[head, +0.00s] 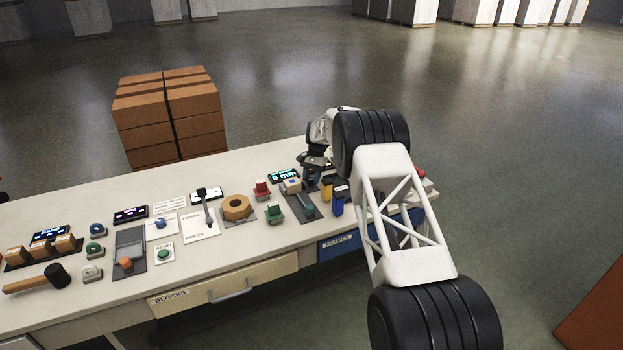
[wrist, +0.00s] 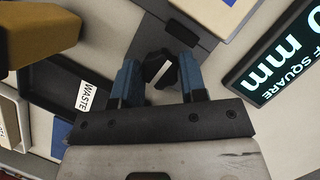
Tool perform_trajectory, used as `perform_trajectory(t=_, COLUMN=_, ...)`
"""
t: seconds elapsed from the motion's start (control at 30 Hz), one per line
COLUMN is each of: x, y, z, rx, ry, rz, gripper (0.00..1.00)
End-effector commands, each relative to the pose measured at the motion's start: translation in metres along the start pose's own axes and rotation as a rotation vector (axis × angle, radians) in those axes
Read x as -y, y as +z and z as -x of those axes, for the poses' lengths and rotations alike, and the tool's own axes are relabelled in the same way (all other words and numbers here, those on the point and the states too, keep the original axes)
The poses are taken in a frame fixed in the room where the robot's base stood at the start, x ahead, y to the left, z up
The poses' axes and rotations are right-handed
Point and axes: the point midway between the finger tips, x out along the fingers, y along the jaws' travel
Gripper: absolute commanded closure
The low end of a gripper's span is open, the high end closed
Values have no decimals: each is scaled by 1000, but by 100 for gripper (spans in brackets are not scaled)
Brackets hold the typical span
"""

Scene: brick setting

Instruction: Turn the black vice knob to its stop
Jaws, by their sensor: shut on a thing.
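The black knob (wrist: 157,62) with a white mark line sits between my gripper's two blue-grey fingers in the wrist view. My gripper (wrist: 158,78) is shut on it, with a finger on each side. In the head view my gripper (head: 312,168) is low over the bench's far side, just right of the lit display (head: 284,175). The knob itself is hidden there by the gripper and arm. The display also shows in the wrist view (wrist: 285,60), reading "0 mm" beside the word "SQUARE".
A tray labelled "WASTE" (wrist: 62,95) and an ochre-brown thing (wrist: 40,30) lie left of the gripper in the wrist view. The bench (head: 100,205) also holds red (head: 262,190) and green (head: 274,212) parts, an orange hex nut (head: 237,208) and a mallet (head: 38,283).

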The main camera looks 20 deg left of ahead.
Motion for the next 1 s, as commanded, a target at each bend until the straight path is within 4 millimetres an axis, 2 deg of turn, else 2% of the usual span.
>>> perform_trajectory(t=0.5, x=0, y=0, z=1, rx=-1, ry=11, rz=29, gripper=85)
perform_trajectory(t=0.53, x=0, y=0, z=1, rx=-1, ry=11, rz=29, gripper=60)
perform_trajectory(t=0.7, x=0, y=0, z=1, rx=-1, ry=11, rz=29, gripper=36)
perform_trajectory(t=1.0, x=0, y=0, z=1, rx=-1, ry=11, rz=28, gripper=36)
